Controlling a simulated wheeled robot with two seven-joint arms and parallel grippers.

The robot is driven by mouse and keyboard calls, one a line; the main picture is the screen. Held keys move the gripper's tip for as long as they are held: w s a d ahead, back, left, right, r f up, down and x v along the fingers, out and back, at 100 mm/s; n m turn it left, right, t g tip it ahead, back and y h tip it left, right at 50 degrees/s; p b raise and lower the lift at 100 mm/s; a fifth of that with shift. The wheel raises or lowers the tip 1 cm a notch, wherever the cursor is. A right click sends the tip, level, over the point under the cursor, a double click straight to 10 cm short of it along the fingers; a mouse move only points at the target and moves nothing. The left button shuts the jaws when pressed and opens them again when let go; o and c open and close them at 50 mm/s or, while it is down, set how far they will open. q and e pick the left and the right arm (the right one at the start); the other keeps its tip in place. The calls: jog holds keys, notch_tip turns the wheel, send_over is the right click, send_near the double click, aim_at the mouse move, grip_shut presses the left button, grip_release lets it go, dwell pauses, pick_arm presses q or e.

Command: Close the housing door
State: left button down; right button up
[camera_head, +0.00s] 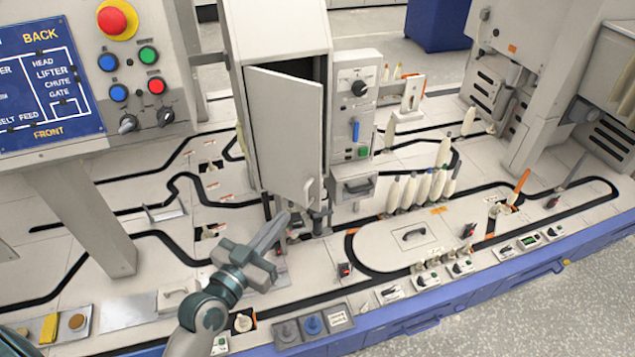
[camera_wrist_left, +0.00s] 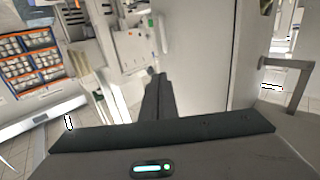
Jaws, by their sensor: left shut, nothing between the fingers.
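The housing (camera_head: 275,35) is a tall light-grey cabinet in the middle of the head view. Its door (camera_head: 283,135) stands ajar, with a dark gap at the top and a small handle (camera_head: 308,190) near its lower right edge. My left gripper (camera_head: 285,217) is shut and empty, just below and left of the door's bottom edge, its fingers pointing up and right. In the left wrist view the shut fingers (camera_wrist_left: 157,85) point ahead, with a pale upright panel, seemingly the door (camera_wrist_left: 200,50), to their right. I cannot tell whether they touch it. My right gripper is not in view.
A control box (camera_head: 357,95) with a black knob stands right of the housing. Several cream bobbins (camera_head: 422,187) stand on the table behind an oval track. A button panel (camera_head: 135,70) rises at the left. A tray of knobs (camera_head: 312,325) sits at the front edge.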

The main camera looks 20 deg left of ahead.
pick_arm(q)
jog(key=p, duration=0.1)
send_near(318, 175)
jog(key=p+x, duration=0.1)
jog(key=x, duration=0.4)
jog(key=shift+w+d+r+p, duration=0.1)
jog(key=shift+w+p, duration=0.1)
jog(key=shift+p, duration=0.2)
jog(key=shift+w+d, duration=0.1)
jog(key=shift+w, duration=0.35)
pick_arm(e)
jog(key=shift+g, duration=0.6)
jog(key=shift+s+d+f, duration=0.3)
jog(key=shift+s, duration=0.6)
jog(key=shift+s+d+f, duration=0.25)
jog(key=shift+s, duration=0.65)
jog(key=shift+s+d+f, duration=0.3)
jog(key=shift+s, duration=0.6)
